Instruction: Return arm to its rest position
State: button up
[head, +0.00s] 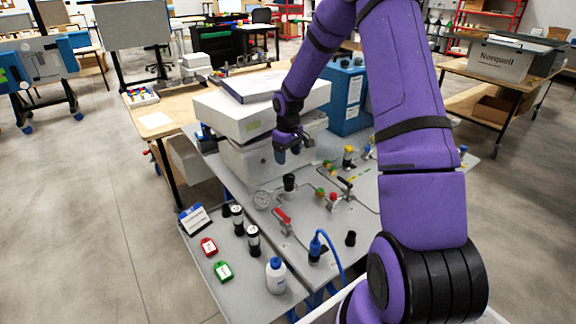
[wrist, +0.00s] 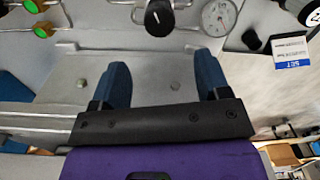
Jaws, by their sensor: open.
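My purple arm reaches over the grey work table (head: 215,268) from the right in the head view. My gripper (head: 294,150) hangs in front of the white analyser box (head: 247,160), over the back part of the panel. In the wrist view my gripper (wrist: 165,85) shows two blue fingers spread apart, with nothing between them. A black knob (wrist: 160,17) and a round gauge (wrist: 218,17) lie beyond the fingertips, apart from them. In the head view the black knob (head: 289,183) and the gauge (head: 262,199) stand below my gripper.
Red-handled valves (head: 283,220) and a blue hose (head: 331,250) rise from the panel. A blue box (head: 346,98) stands behind. Floor at left is clear.

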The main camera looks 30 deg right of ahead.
jog(key=shift+r, duration=0.95)
jog(key=s+a+r+t+h, duration=0.1)
jog(key=s+a+r, duration=0.25)
jog(key=r, duration=0.35)
jog(key=s+a+r+m, duration=0.1)
jog(key=s+a+r, duration=0.1)
jog(key=s+r, duration=0.45)
jog(key=s+a+r+t+h, duration=0.1)
jog(key=s+a+r, duration=0.2)
jog(key=r, duration=0.6)
jog(key=s+a+r+t, duration=0.1)
jog(key=s+a+r, duration=0.1)
jog(key=s, duration=0.5)
jog(key=s+a+r+m+t+y, duration=0.1)
jog(key=s+a+r, duration=0.1)
jog(key=s, duration=0.5)
jog(key=s+a+r+m+t+y, duration=0.1)
jog(key=s+a+r, duration=0.2)
jog(key=s, duration=0.4)
jog(key=shift+s+r, duration=0.25)
jog(key=shift+s, duration=0.1)
jog(key=shift+d, duration=0.15)
dwell(0.9)
